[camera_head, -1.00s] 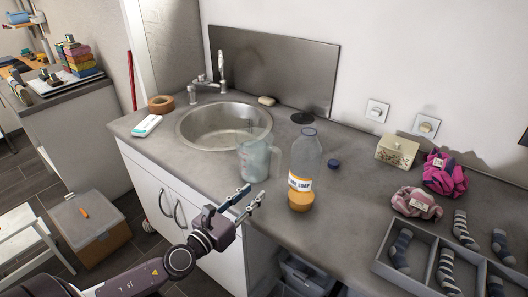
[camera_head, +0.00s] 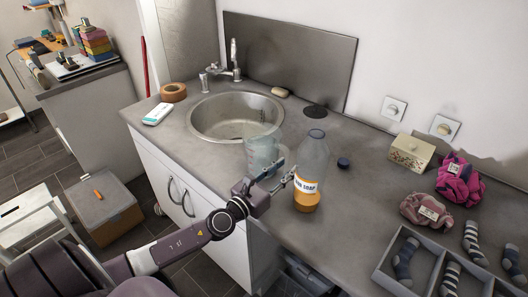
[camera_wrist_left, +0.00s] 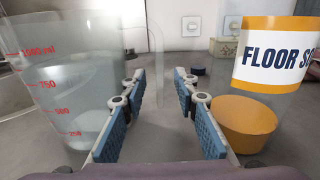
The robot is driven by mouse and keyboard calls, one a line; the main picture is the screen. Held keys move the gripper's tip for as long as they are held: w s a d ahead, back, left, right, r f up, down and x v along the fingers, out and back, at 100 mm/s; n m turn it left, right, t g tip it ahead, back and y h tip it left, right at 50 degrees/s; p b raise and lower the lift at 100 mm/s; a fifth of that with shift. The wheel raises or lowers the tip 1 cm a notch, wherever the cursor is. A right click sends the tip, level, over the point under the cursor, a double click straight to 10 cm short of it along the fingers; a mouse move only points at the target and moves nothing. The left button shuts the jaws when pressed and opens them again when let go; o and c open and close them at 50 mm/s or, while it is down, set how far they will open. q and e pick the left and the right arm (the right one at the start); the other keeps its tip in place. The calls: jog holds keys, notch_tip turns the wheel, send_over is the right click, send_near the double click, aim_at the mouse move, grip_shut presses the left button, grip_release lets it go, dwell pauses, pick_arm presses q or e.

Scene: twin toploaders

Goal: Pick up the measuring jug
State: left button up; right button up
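The measuring jug (camera_head: 262,150) is clear with a bluish tint and stands upright on the counter in front of the sink. In the left wrist view the jug (camera_wrist_left: 70,80) fills the left side, with red volume marks. Its handle (camera_wrist_left: 157,65) faces the gap between my fingers; I cannot tell whether it is between them. My left gripper (camera_head: 282,178) is open, low beside the jug, and partly covers its lower part in the head view. The left wrist view shows the gripper's (camera_wrist_left: 158,110) blue pads apart with nothing clamped. My right gripper is not in view.
A floor soap bottle (camera_head: 310,172) stands close to the right of my left gripper. The sink (camera_head: 236,115) is behind the jug. A dark cap (camera_head: 343,162), a small box (camera_head: 410,152), pink cloth bundles (camera_head: 461,182) and a sock tray (camera_head: 424,285) lie to the right.

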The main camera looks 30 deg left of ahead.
pick_arm(q)
jog(key=shift+w, duration=0.45)
grip_shut()
jog(key=shift+r, duration=0.15)
dwell(0.3)
